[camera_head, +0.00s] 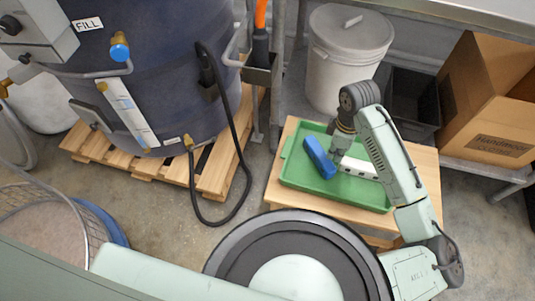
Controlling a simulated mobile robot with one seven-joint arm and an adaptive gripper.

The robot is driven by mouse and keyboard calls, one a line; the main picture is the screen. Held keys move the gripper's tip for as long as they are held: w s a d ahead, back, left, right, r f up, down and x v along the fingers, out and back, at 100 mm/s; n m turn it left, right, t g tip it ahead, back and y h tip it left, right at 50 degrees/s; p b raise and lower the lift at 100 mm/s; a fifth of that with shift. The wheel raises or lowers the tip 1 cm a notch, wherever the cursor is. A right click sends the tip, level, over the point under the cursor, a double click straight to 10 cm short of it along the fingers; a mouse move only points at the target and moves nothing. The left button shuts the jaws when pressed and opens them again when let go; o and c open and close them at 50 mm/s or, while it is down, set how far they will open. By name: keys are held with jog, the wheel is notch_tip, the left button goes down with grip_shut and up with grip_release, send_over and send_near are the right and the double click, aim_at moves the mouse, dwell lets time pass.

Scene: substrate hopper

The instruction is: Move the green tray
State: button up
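The green tray (305,183) lies on a light wooden stand (284,197) at the right of the head view. A blue oblong object (319,158) lies in it, and a white strip-like thing (358,170) with dark marks lies to its right. My gripper (337,153) points down over the tray, between the blue object and the white strip. Its fingertips are small and dark here, so I cannot tell whether they are open, or touching anything. My arm hides part of the tray's right side.
A white lidded bin (345,70), a dark crate (408,100) and an open cardboard box (490,105) stand behind the stand. A large dark blue tank (160,60) stands on a wooden pallet (212,180) at left. A black hose (245,160) loops onto the floor between them. A wire basket (88,215) is at lower left.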

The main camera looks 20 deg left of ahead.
aim_at(320, 159)
jog(key=shift+s+d+f+n, duration=0.3)
jog(key=shift+d+f+n, duration=0.1)
jog(key=shift+f+n, duration=0.25)
grip_shut()
jog(key=shift+a, duration=0.2)
jog(key=a+p, duration=0.5)
jog(key=a, duration=1.6)
jog(key=f, duration=0.1)
jog(key=d+f, duration=0.1)
jog(key=f, duration=0.3)
jog(key=shift+s+d+p, duration=0.2)
jog(key=shift+d+p, duration=0.1)
jog(key=d, duration=1.5)
jog(key=shift+w+d+b, duration=0.1)
jog(key=shift+w+b, duration=0.05)
jog(key=shift+b, duration=0.15)
